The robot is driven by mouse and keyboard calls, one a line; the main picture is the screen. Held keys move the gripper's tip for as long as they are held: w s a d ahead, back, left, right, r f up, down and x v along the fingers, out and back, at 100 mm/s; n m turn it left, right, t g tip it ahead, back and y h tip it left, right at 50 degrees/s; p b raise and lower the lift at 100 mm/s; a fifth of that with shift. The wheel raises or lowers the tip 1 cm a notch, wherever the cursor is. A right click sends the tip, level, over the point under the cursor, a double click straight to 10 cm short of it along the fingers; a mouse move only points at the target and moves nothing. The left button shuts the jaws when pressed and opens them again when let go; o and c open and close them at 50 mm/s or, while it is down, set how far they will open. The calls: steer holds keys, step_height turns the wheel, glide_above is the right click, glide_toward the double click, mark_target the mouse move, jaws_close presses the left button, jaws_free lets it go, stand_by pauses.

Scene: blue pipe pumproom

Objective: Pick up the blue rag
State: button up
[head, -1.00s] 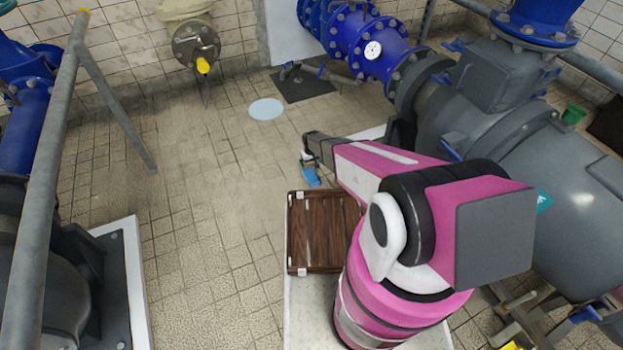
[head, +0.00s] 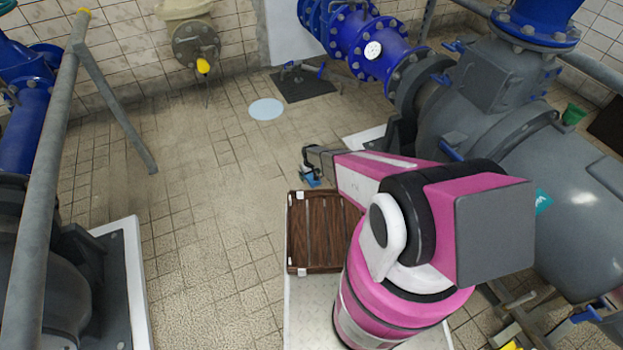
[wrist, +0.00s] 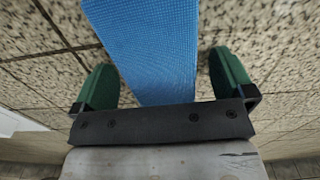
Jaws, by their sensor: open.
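The blue rag (wrist: 150,50) lies on the tiled floor in the wrist view, a long textured strip running between the two green fingers. My gripper (wrist: 164,80) is open, with one finger on each side of the rag and a gap on both sides. In the head view a small part of the rag (head: 312,181) shows under my gripper (head: 309,165), which hides the rest. I cannot tell whether the fingertips touch the floor.
A brown wooden crate (head: 312,262) sits on my base, close to the rag. A grey pump (head: 545,165) with blue pipes stands at the right. A pale blue disc (head: 266,109) lies on the floor farther back. The floor at left centre is clear.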

steer(key=c, duration=1)
